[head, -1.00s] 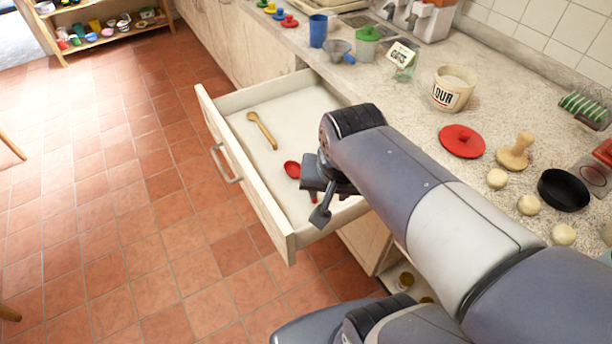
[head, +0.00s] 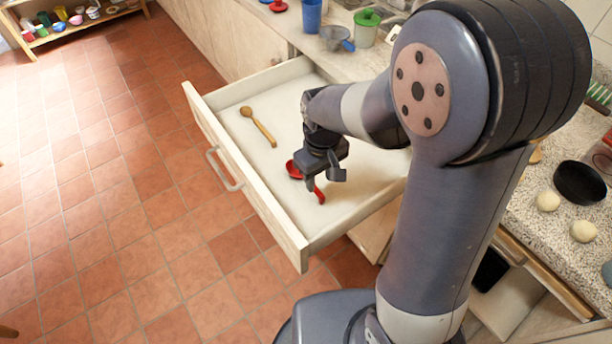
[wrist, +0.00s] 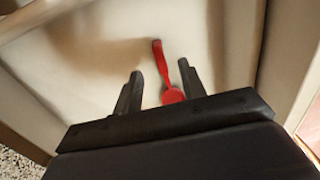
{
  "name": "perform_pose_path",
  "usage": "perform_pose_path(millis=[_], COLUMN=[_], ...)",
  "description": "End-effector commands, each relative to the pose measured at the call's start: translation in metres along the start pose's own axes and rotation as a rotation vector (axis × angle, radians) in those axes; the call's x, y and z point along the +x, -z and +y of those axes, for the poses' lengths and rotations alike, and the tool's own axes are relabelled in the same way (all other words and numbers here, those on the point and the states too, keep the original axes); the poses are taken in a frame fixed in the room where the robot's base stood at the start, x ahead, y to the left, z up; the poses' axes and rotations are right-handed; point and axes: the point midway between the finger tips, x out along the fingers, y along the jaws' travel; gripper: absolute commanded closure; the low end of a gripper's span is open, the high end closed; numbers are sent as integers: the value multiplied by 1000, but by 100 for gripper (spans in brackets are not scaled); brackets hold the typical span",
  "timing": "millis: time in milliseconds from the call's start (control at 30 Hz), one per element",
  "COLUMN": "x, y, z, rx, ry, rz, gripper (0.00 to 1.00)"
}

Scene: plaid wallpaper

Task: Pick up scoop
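A red scoop (head: 319,194) lies in the open drawer (head: 220,102), with a round bowl and a short handle. My gripper (head: 325,180) hangs right over it in the head view and hides its middle part. In the wrist view the scoop (wrist: 163,62) shows with its handle pointing up the picture and its bowl low between the fingers. My gripper (wrist: 160,88) is open, with a finger on each side of the scoop. I cannot tell whether the fingers touch the drawer bottom.
A wooden spoon (head: 259,126) lies in the drawer to the left of the scoop. The drawer's front panel and side walls surround the gripper. The counter behind holds a blue cup (head: 311,16), a grey funnel-like item (head: 337,38) and a green-lidded container (head: 366,28).

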Motion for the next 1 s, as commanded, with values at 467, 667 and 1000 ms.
perform_pose_path(millis=[467, 667, 1000], x=[53, 69, 69], y=[2, 3, 3], z=[2, 2, 2], rx=[3, 3, 3], ry=[1, 0, 0], rz=[-4, 0, 1], gripper=[61, 61, 71])
